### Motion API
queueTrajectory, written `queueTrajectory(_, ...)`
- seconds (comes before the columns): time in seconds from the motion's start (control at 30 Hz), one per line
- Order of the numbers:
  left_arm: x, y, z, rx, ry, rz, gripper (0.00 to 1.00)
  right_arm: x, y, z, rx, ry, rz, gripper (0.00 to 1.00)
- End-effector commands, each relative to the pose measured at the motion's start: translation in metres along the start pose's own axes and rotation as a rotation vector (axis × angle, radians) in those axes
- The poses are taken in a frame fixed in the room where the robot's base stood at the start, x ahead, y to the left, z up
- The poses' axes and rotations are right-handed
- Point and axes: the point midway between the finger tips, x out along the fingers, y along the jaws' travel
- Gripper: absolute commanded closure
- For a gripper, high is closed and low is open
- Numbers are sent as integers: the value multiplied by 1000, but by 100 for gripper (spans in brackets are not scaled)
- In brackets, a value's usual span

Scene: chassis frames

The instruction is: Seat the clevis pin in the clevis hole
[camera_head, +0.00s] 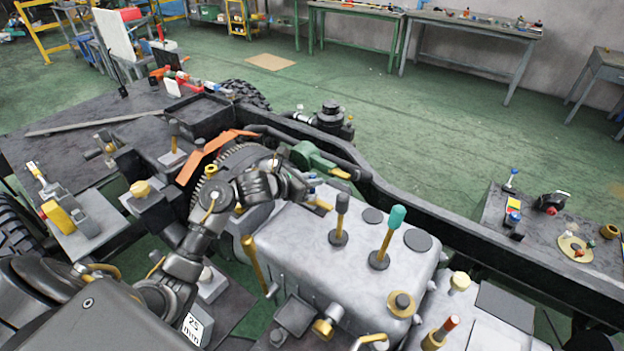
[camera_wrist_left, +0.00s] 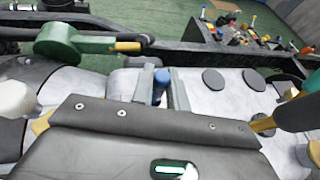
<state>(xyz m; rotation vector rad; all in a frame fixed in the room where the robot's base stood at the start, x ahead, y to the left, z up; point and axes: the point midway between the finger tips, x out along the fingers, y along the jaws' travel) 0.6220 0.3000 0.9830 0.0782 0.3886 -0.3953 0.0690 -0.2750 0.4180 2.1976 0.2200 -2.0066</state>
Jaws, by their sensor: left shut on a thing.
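My left gripper (camera_head: 316,190) reaches in over the back of the silver gearbox housing (camera_head: 290,237). In the left wrist view, my left gripper's two grey fingers (camera_wrist_left: 161,90) are shut on a small blue piece (camera_wrist_left: 160,84), which looks like the clevis pin. Its lower part is hidden behind the wrist body. A green lever (camera_head: 312,158) with a yellow end lies just beyond the fingers; it also shows in the left wrist view (camera_wrist_left: 75,42). I cannot make out the clevis hole in either view. My right gripper is not in view.
A black chassis rail (camera_head: 430,210) runs behind.

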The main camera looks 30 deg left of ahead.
Motion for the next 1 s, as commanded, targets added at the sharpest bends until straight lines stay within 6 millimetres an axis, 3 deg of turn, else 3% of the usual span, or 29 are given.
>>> queueTrajectory(0.37, 2, 0, -4, 3, -2, 0, 100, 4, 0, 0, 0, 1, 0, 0)
queueTrajectory(0.4, 1, 0, -3, 2, -1, 0, 79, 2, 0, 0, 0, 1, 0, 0)
queueTrajectory(0.53, 1, 0, -2, 2, -1, 0, 63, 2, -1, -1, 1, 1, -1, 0)
queueTrajectory(0.87, 0, 0, 0, 1, -1, 0, 63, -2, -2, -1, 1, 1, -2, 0)
queueTrajectory(1.0, -16, 2, -2, 7, -1, 3, 63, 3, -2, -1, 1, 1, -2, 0)
